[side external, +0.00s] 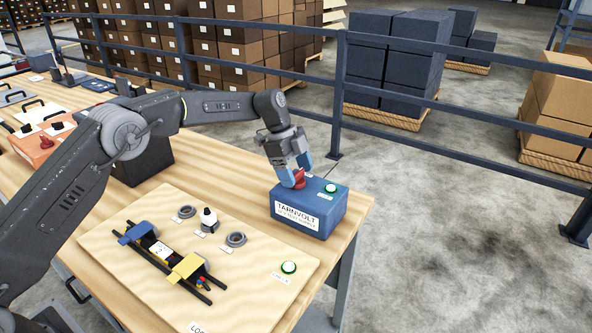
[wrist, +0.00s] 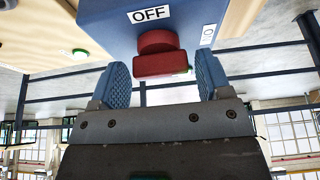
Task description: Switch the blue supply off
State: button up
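The blue supply is a blue box (side external: 328,212) labelled TARNVOLT at the right end of the bench; it fills the top of the wrist view (wrist: 105,18). A red knob (side external: 299,180) sits on its top, beside a green lamp (side external: 331,188) that looks lit. In the wrist view, the knob (wrist: 160,62) lies between my blue fingertips, with a gap on each side. An OFF label (wrist: 149,14) is just above the knob, and an ON label (wrist: 207,34) is to its right. My gripper (side external: 297,170) is open over the knob, pointing down. Its fingers partly hide the knob in the side view.
A wooden board (side external: 140,263) with a rail assembly, grey rings and another green lamp (side external: 288,267) lies in front of the box. An orange box (side external: 42,146) stands at the left. A blue railing (side external: 340,90) runs behind the bench. The bench edge is close to the blue box.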

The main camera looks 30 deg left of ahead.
jog(key=c, duration=0.7)
jog(key=shift+n, duration=0.4)
jog(key=n+t, duration=0.1)
jog(key=n, duration=0.2)
jog(key=shift+n+t, duration=0.3)
jog(key=n, duration=0.2)
jog(key=n+t+y, duration=0.1)
jog(key=n, duration=0.1)
jog(key=shift+s+r+n+t, duration=0.1)
jog(key=shift+n+t, duration=0.2)
jog(key=n, duration=0.2)
jog(key=n+t+y, duration=0.1)
jog(key=n, duration=0.1)
jog(key=shift+d+y, duration=0.1)
jog(key=shift+y, duration=0.2)
jog(key=shift+n+y, duration=0.9)
jog(key=shift+n, duration=1.5)
jog(key=o, duration=0.9)
